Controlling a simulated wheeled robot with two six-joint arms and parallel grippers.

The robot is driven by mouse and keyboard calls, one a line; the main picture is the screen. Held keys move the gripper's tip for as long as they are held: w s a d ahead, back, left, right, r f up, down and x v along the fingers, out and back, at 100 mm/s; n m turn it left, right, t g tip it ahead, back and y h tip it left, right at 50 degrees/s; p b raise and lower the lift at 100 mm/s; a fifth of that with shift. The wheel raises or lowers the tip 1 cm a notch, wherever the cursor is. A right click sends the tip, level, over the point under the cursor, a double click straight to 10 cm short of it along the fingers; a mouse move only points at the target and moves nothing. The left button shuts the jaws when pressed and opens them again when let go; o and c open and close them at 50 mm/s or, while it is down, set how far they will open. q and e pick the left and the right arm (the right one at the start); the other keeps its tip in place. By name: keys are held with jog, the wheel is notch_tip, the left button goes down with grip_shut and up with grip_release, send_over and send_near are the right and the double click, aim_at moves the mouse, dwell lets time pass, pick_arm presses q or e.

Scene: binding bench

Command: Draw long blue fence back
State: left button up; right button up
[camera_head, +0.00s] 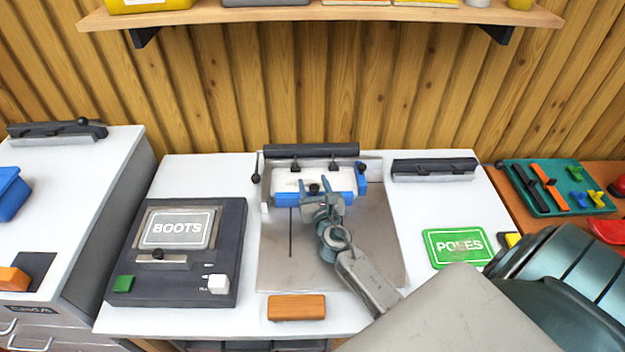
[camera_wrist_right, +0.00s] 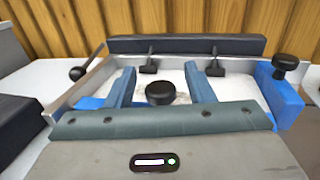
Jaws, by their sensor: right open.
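The long blue fence (camera_head: 353,199) lies across the grey metal plate of the middle bench. Its raised right end (camera_wrist_right: 284,98), with a black knob on top, shows in the right wrist view. A round black knob (camera_wrist_right: 160,93) stands near the fence's middle. My right gripper (camera_head: 314,185) is open above the fence, one finger on each side of that middle knob. In the right wrist view its fingers (camera_wrist_right: 160,86) show gaps to the knob, and the gripper body hides much of the fence. My left gripper is not in view.
A black clamp bar (camera_head: 311,151) and a side lever stand behind the fence. The metal plate (camera_head: 275,260) is bare in front of it. A dark BOOTS device (camera_head: 120,275) is left, a green POLES sign (camera_head: 455,263) right, an orange block (camera_head: 297,308) at the front.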

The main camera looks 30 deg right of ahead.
jog(key=shift+w+d, duration=0.2)
jog(key=shift+w, duration=0.4)
jog(key=shift+c, duration=1.2)
grip_shut()
jog(key=shift+s+a, duration=0.25)
jog(key=shift+s, duration=0.1)
jog(key=v, duration=0.3)
jog(key=a+v, duration=0.1)
jog(key=v, duration=0.2)
jog(key=a+v, duration=0.1)
jog(key=v, duration=0.2)
jog(key=shift+w, duration=0.3)
jog(key=shift+d, duration=0.1)
